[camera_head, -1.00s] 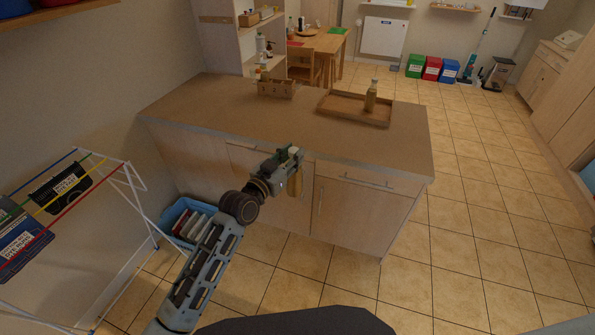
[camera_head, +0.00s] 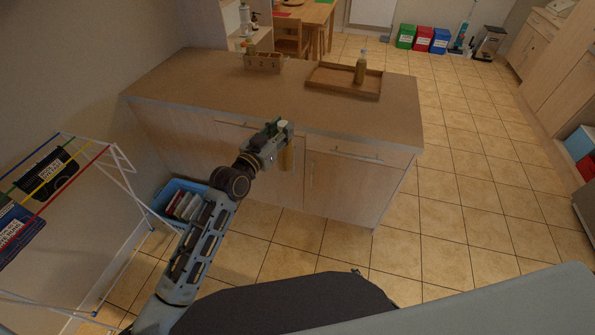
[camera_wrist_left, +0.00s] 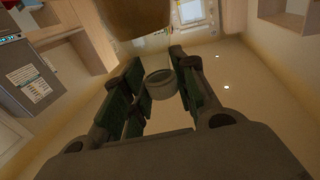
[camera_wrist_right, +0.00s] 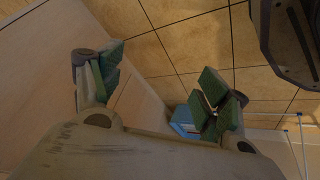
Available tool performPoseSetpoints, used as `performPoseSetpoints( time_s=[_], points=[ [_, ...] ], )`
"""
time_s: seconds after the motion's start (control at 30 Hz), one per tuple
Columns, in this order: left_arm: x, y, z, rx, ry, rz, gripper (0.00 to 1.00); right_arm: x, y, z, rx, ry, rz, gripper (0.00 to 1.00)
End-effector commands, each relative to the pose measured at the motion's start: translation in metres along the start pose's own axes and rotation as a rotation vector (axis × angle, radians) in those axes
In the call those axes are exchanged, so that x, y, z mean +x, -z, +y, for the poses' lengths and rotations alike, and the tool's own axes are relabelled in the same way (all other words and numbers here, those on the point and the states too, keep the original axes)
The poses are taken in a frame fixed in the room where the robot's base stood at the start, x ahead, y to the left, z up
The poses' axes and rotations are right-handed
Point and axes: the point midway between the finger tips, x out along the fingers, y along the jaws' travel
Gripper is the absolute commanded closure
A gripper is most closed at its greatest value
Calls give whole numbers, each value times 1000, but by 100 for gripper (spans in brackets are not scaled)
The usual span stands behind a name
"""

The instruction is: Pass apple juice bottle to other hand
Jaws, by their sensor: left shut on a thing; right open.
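My left gripper (camera_head: 277,130) is shut on the apple juice bottle (camera_head: 287,158), a yellowish bottle hanging below the fingers, in front of the cabinet. In the left wrist view the bottle's pale round cap (camera_wrist_left: 160,84) shows between the fingers of the left gripper (camera_wrist_left: 160,85). My right gripper (camera_wrist_right: 160,88) is open and empty in its wrist view, its green-padded fingers wide apart. It does not show in the head view, and no bottle shows in the right wrist view.
A counter (camera_head: 215,88) stands ahead, with a wooden tray (camera_head: 325,84) holding another yellowish bottle (camera_head: 360,68) and a wooden caddy (camera_head: 263,63). A drying rack (camera_head: 125,175) and a blue crate (camera_head: 160,205) stand left. Floor (camera_head: 440,215) to the right is clear.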

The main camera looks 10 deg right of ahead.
Motion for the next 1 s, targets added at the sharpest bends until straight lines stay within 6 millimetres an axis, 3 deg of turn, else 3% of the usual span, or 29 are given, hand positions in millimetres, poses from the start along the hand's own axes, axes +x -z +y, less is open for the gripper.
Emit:
performPoseSetpoints(
  time_s=[0.1,0.47,1.0],
  points=[
    [0,2,0,0,0,4,100,-6,42,5,-28,-5,63,24],
    [0,2,0,0,0,4,100,-37,157,7,-99,-15,228,24],
    [0,2,0,0,0,4,100,-120,303,-6,-155,-24,447,24]
  ],
)
